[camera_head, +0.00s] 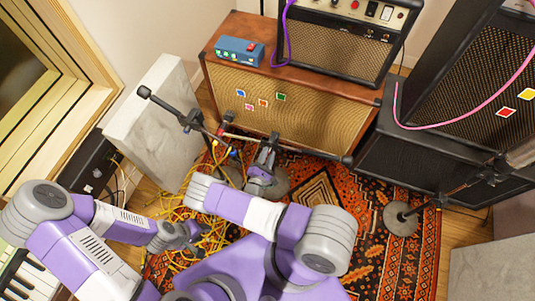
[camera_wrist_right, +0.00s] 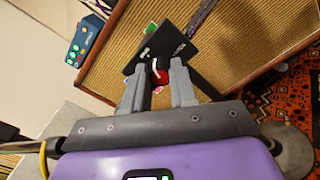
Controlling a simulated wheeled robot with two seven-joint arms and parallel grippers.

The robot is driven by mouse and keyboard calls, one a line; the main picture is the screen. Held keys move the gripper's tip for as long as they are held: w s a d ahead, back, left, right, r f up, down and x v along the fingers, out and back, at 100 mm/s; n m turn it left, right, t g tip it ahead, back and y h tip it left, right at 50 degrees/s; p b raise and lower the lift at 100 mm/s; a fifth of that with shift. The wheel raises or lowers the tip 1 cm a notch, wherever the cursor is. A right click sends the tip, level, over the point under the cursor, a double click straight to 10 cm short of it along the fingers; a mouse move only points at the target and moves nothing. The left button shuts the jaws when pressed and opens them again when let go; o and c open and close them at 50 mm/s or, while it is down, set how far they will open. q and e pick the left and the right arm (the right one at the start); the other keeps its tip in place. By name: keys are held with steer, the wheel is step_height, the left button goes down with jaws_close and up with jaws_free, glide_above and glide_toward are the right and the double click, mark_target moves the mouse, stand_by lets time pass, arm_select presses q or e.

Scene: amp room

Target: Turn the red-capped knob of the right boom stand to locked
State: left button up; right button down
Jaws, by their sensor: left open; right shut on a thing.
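The red-capped knob (camera_wrist_right: 160,77) shows between my right gripper's fingertips in the right wrist view. A black plate (camera_wrist_right: 158,46) with white lettering, too small to read, is just beyond it. My right gripper (camera_wrist_right: 155,72) is shut on the knob; the fingers hide its sides, and I cannot tell its setting. In the head view my right gripper (camera_head: 268,150) is at a dark boom (camera_head: 318,153) in front of the brown cabinet. My left gripper (camera_head: 188,235) is open and empty, low over the yellow cables at the left.
Another boom (camera_head: 165,105) reaches in from the left beside a pale panel (camera_head: 155,115). The brown speaker cabinet (camera_head: 330,112) stands behind. Yellow cables (camera_head: 205,205) lie tangled on the patterned rug. A round stand base (camera_head: 400,221) is at the right, below dark amps.

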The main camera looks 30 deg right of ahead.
steer(key=m+p, duration=0.2)
steer(key=m, duration=0.4)
steer(key=shift+m, duration=0.3)
steer(key=m, duration=0.3)
steer(key=shift+f+m+p, duration=0.15)
steer(key=shift+m+p, duration=0.15)
steer(key=shift+p, duration=0.1)
steer(key=shift+m, duration=2)
steer(key=c, duration=0.9)
jaws_free()
steer(key=v, duration=0.7)
steer(key=shift+s+a, duration=0.15)
steer(key=shift+a, duration=0.15)
